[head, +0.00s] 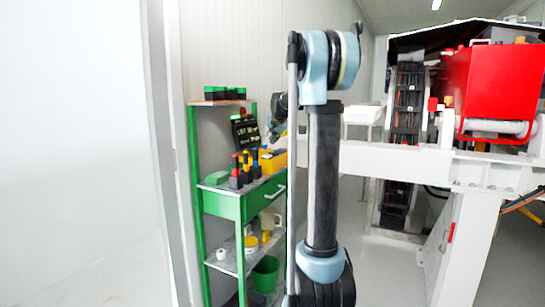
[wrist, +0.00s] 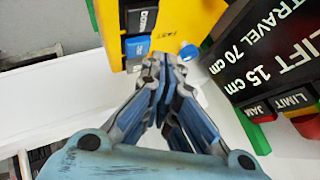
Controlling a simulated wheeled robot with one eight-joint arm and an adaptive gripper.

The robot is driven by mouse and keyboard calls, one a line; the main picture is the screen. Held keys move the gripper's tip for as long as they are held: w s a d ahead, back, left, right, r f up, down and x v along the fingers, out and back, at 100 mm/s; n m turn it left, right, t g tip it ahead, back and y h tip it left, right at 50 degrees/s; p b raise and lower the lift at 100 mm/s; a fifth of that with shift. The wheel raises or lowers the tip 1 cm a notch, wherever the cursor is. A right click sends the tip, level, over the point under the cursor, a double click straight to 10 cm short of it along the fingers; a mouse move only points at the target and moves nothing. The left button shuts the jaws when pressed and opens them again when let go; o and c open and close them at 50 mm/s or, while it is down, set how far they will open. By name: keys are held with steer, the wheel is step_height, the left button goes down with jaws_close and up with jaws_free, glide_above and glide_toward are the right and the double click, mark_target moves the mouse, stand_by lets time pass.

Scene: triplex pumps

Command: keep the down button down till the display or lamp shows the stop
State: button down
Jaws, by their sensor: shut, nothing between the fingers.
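In the wrist view, a yellow control box (wrist: 180,20) carries a black button with white lettering that seems to read DOWN (wrist: 142,20). A blue button (wrist: 137,47) sits just below it. My gripper (wrist: 158,62) is shut and empty, its tips at the box's near edge beside the blue button; I cannot tell whether they touch a button. The black display board (wrist: 275,60) reads TRAVEL 70 cm and LIFT 15 cm. Its labels JAM (wrist: 258,108) and LIMIT (wrist: 293,102) show; I cannot tell whether a lamp is lit. In the head view, the box (head: 273,161) is partly hidden by my arm.
A green shelf unit (head: 231,207) bears the box, the board and several dark handheld units with coloured tops (head: 237,172). A white frame (head: 400,160) with a red machine (head: 500,85) stands at the right. Grey floor lies between them.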

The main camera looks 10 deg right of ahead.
steer(key=shift+r, duration=1.25)
steer(key=s+f+n+g, duration=0.15)
steer(key=s+f, duration=0.25)
steer(key=s, duration=0.6)
steer(key=s+f+n+g, duration=0.15)
steer(key=s+f, duration=0.25)
steer(key=s, duration=0.6)
steer(key=s+f+n+g, duration=0.1)
steer(key=s+f+n, duration=0.15)
steer(key=s, duration=0.85)
steer(key=s+f+n+g, duration=0.1)
steer(key=s+f+n, duration=0.1)
steer(key=s+f, duration=0.7)
steer(key=s+f+n+g, duration=0.1)
steer(key=s+f+g, duration=0.1)
steer(key=s+f, duration=0.8)
steer(key=s, duration=0.6)
steer(key=shift+s+a+f+n, duration=0.25)
steer(key=shift+a+f+n, duration=0.05)
steer(key=shift+a+n, duration=0.1)
steer(key=shift+w+f, duration=0.2)
steer(key=shift+w, duration=0.3)
